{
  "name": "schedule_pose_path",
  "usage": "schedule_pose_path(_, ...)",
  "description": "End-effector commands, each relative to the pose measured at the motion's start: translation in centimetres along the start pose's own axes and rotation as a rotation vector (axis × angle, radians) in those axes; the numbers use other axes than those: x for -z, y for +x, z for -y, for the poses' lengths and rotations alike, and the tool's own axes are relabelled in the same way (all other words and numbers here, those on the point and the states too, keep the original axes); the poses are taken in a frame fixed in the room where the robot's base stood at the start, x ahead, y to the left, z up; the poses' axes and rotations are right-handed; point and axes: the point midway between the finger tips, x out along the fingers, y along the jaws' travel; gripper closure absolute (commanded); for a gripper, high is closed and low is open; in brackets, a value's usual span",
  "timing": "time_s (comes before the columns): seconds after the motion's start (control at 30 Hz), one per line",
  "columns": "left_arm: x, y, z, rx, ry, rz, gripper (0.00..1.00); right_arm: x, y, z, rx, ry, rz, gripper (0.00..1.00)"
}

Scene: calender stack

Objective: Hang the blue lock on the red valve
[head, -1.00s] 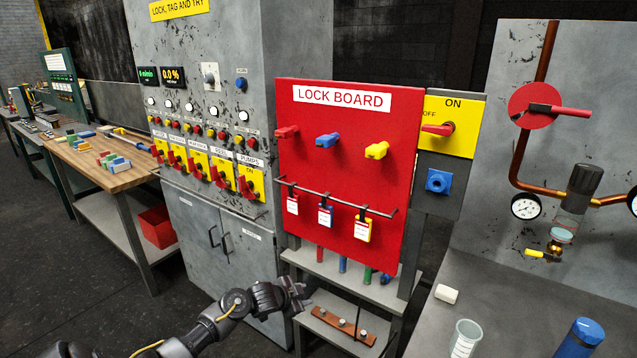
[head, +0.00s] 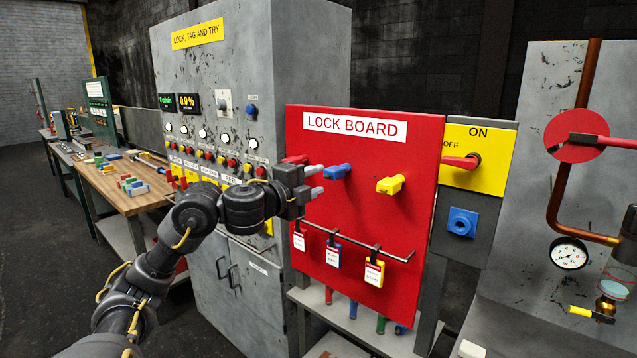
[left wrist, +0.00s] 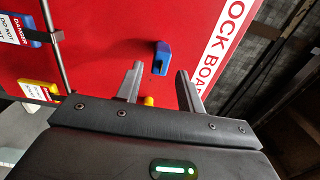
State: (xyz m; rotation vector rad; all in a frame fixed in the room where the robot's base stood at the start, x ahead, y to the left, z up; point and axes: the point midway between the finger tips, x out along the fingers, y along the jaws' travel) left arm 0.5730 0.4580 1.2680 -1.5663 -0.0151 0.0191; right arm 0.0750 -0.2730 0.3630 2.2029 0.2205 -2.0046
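The blue lock (head: 337,172) hangs on the red lock board (head: 340,215), between a red lock (head: 296,159) and a yellow lock (head: 391,184). My left gripper (head: 317,181) is raised in front of the board, just left of the blue lock. In the left wrist view the gripper (left wrist: 157,78) is open, with the blue lock (left wrist: 161,58) ahead between the finger directions, not gripped. A red disc with a red handle, apparently the red valve (head: 577,136), sits on the copper pipe at the far right. My right gripper is out of view.
A rail below the locks holds several tags (head: 374,272). A yellow switch panel (head: 473,152) and blue socket (head: 462,222) stand right of the board. A gauge (head: 568,254) is below the red disc. The grey cabinet (head: 305,60) stands behind at left.

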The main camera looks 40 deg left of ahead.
Motion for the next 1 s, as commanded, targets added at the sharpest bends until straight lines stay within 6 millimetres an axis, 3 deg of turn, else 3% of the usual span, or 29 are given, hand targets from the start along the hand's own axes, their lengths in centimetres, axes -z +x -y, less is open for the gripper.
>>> schedule_pose_path(0.33,0.2,2.8,-0.1,0.002,-0.010,-0.004,0.62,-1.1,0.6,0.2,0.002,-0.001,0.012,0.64)
schedule_pose_path(0.6,0.0,5.5,-0.1,-0.001,-0.006,-0.001,0.62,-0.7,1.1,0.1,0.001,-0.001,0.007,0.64)
schedule_pose_path(1.0,-0.1,7.0,-0.1,-0.001,-0.004,0.000,0.62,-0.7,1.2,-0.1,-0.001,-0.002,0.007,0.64)
